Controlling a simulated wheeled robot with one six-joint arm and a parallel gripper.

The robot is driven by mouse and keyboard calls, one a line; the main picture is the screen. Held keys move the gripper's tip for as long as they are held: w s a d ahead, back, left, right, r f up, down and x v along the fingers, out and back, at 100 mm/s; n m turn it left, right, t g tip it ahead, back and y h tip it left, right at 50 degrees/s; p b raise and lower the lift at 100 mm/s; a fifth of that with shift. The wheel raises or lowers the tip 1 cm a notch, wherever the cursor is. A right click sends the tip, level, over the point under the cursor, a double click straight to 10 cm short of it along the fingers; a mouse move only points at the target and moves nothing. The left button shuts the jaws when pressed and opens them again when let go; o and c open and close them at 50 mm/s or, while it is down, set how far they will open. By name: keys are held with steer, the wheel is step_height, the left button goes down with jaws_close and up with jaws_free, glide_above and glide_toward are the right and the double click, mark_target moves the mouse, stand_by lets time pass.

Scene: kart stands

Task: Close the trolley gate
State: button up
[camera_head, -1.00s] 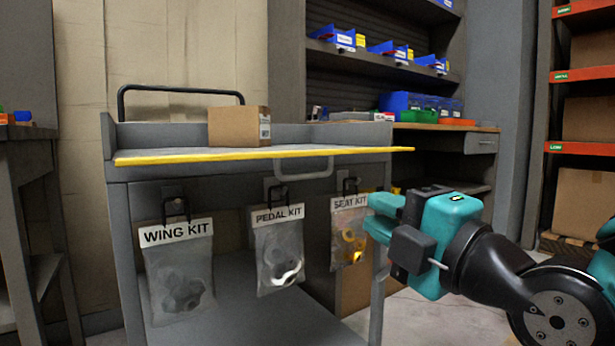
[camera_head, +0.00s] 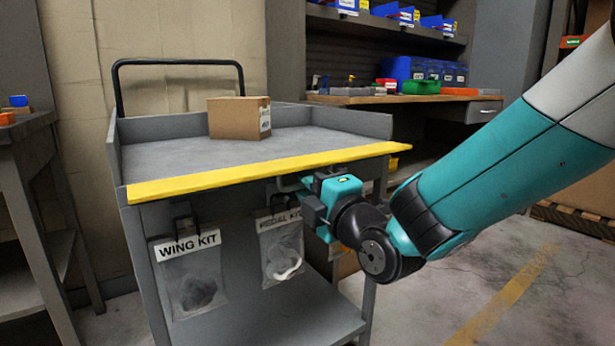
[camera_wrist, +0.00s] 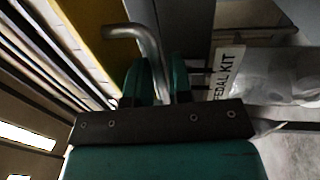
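The grey trolley (camera_head: 220,158) has a raised rim at its back and sides. A yellow edge strip (camera_head: 265,172) runs along its front, level with the deck and below the side rims; I take it for the gate. A grey bar handle sits under the strip, mostly hidden by my gripper (camera_head: 300,192) in the head view. In the wrist view, the bent handle (camera_wrist: 148,42) runs down between the two teal fingers of my gripper (camera_wrist: 163,78), beside the yellow edge (camera_wrist: 92,32). The bar nearly fills the gap; I cannot tell whether the fingers press it.
A cardboard box (camera_head: 235,118) stands on the deck. The wing kit bag (camera_head: 190,280) and pedal kit bag (camera_head: 281,250) hang below the front edge, the latter close to my gripper. A workbench (camera_head: 400,98) stands behind; open floor (camera_head: 450,285) lies to the right.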

steer(key=shift+w+a, duration=0.2)
steer(key=shift+w, duration=0.1)
jaws_close()
steer(key=shift+r, duration=0.1)
